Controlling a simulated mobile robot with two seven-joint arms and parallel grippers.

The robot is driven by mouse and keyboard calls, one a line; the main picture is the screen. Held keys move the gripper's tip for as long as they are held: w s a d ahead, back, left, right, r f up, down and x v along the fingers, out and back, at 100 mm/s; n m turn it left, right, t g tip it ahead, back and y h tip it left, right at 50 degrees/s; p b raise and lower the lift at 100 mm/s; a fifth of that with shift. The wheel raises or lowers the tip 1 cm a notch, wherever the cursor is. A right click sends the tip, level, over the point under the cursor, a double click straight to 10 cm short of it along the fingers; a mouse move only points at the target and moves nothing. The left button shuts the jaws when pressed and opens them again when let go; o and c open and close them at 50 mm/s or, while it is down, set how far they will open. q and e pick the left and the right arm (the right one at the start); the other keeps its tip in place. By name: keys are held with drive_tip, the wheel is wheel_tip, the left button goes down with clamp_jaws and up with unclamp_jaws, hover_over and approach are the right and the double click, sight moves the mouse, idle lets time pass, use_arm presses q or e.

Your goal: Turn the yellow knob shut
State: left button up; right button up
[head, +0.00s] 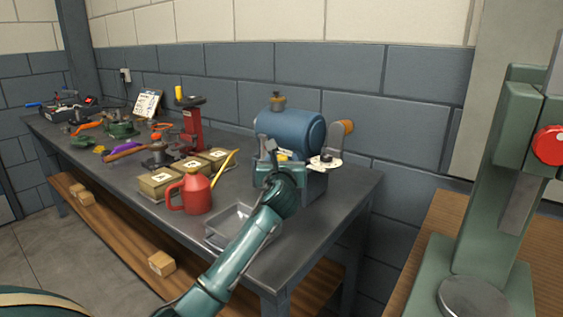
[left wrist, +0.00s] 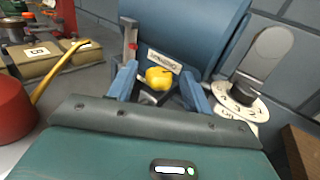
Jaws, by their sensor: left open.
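The yellow knob (left wrist: 158,77) shows at the centre of the left wrist view, low on the front of a blue tank (head: 290,132), below a small label plate. In the head view only a small bit of yellow shows behind my gripper. My left gripper (head: 282,160) is open at the tank's front. Its two blue fingers (left wrist: 158,88) stand left and right of the knob in the left wrist view, with gaps on both sides. I cannot tell whether the fingertips reach the knob's depth. My right gripper is not in view.
A white dial with a grey lever (left wrist: 240,95) stands right of the knob. A red watering can (head: 196,192), a clear tray (head: 228,222) and small boxes (head: 190,168) stand to the left on the bench. A green machine (head: 490,200) stands at the far right.

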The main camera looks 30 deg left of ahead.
use_arm(q)
drive_tip(key=c, duration=1)
drive_tip(key=shift+o, duration=0.2)
drive_tip(key=shift+p, duration=0.3)
